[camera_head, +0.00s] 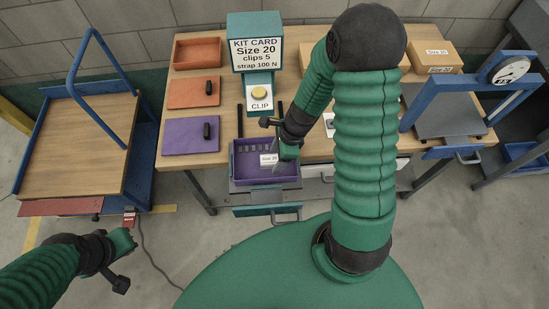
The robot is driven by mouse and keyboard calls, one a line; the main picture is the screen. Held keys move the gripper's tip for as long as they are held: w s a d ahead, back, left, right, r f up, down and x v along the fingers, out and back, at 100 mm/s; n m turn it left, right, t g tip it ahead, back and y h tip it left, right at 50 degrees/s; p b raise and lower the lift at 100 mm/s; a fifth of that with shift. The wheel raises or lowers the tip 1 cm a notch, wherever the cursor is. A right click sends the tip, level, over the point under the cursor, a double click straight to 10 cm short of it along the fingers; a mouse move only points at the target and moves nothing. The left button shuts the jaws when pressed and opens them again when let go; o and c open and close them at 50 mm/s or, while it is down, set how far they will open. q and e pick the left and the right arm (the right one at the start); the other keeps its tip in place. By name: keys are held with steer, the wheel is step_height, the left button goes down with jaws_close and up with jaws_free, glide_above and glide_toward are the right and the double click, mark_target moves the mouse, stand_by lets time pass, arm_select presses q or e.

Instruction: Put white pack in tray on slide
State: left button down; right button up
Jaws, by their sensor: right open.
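A purple tray (240,176) sits on the slide (262,187) at the front middle of the bench. A small white pack (268,158) with a "Size 20" label lies inside the tray, right of its middle. My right gripper (285,165) is open and reaches down at the tray's right side, close beside the pack; its fingers are small and partly hidden, and I cannot tell whether they touch it. My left gripper (127,241) is far from the tray, low at the left; its jaws are unclear.
Cardboard boxes (436,55) and a blue-framed scale (455,110) are right. A blue cart (80,145) stands left.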

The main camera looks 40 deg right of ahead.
steer(key=p+v, duration=0.2)
steer(key=v, duration=0.8)
steer(key=a+r+n+h, duration=0.1)
steer(key=a+n, duration=0.2)
steer(key=n, duration=0.5)
steer(key=s+a+r+n+h, duration=0.1)
steer(key=a+n, duration=0.1)
steer(key=n, duration=0.6)
steer(key=a+r+n+t, duration=0.1)
steer(key=a+r+n, duration=0.1)
steer(key=n, duration=0.6)
steer(key=shift+s+a+h, duration=0.25)
steer(key=shift+a+h, duration=0.15)
steer(key=shift+a, duration=0.45)
steer(key=shift+s+a+r, duration=0.1)
steer(key=shift+a, duration=0.2)
